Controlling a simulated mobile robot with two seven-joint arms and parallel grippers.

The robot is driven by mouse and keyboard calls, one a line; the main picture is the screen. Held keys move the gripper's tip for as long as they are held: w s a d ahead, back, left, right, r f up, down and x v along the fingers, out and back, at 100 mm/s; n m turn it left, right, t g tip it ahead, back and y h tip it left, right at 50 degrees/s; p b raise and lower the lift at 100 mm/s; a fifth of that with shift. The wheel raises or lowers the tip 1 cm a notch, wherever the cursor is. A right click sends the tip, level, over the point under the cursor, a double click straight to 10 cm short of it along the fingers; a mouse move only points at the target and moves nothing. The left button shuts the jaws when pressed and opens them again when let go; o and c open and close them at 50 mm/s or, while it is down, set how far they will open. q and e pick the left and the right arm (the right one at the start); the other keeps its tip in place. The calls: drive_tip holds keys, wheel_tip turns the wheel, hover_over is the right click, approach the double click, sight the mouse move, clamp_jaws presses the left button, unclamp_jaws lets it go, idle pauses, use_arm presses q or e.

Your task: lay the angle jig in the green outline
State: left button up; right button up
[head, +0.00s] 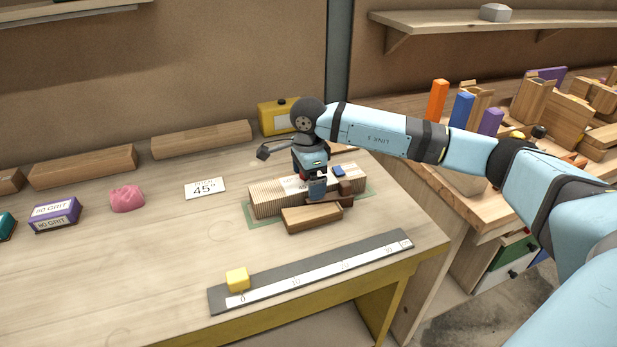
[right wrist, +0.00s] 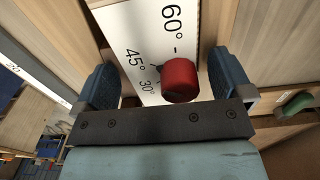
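The angle jig (head: 292,184) is a wooden piece with a white degree plate, set among wooden blocks at the green outline (head: 262,222) on the bench. In the right wrist view its plate (right wrist: 145,50) reads 60°, 45° and 30°, with a red knob (right wrist: 180,80). My right gripper (head: 328,180) is over the jig, pointing down. In the wrist view its two blue fingers (right wrist: 160,82) stand wide apart on either side of the plate and knob, and I see no firm grip. The gripper hides part of the jig. My left gripper is not in view.
A wooden block (head: 312,218) lies at the outline's front. A dark ruler strip (head: 325,268) with a yellow cube (head: 237,279) runs along the front edge. A 45° card (head: 205,188), pink lump (head: 127,199) and grit box (head: 55,215) lie left. A yellow box (head: 276,118) stands behind.

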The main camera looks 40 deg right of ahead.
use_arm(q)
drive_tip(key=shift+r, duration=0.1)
use_arm(e)
drive_tip(key=shift+r, duration=0.1)
use_arm(q)
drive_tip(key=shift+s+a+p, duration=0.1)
drive_tip(key=shift+p, duration=0.75)
use_arm(e)
wheel_tip(320, 180, up, 13)
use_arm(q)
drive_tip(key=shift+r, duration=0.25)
